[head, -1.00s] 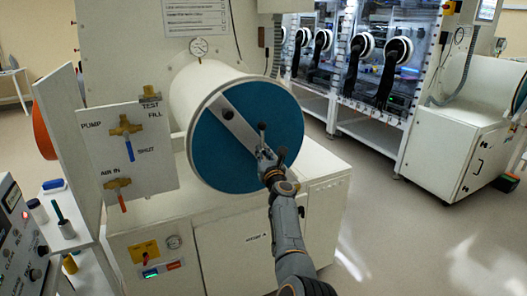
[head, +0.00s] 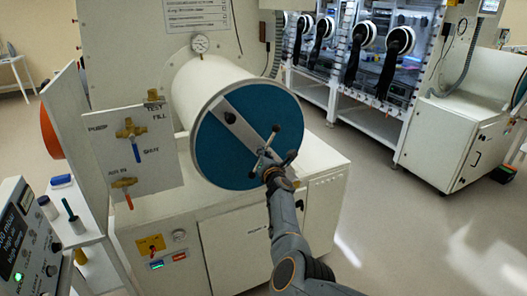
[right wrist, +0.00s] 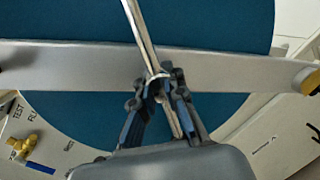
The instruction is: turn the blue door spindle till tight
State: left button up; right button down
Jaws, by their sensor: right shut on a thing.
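The blue round door (head: 235,165) closes the end of a white cylinder, with a flat grey bar (head: 228,112) across its face. The spindle's thin metal handle rod (head: 267,144) stands at the bar's middle, tilted, with a dark knob at its upper end. My right gripper (head: 277,168) is at the handle's lower part. In the right wrist view, my right gripper (right wrist: 160,90) is shut on the metal rod (right wrist: 140,28), in front of the grey bar (right wrist: 75,66). The spindle's centre is partly hidden behind the gripper. My left gripper is not in view.
A valve panel (head: 165,172) with brass valves stands left of the door. A pressure gauge (head: 199,43) sits above the cylinder. A white cabinet (head: 320,175) is below it. A side shelf with small bottles (head: 47,207) is at the left. Open floor lies at the right.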

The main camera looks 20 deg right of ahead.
jog(key=shift+a+f, duration=0.1)
jog(key=shift+f, duration=0.35)
jog(key=c, duration=1.4)
grip_release()
jog(key=shift+r, duration=0.15)
jog(key=shift+w+r, duration=0.1)
jog(key=shift+r, duration=2.6)
jog(key=r, duration=0.5)
jog(key=shift+s, duration=0.2)
jog(key=shift+f, duration=0.1)
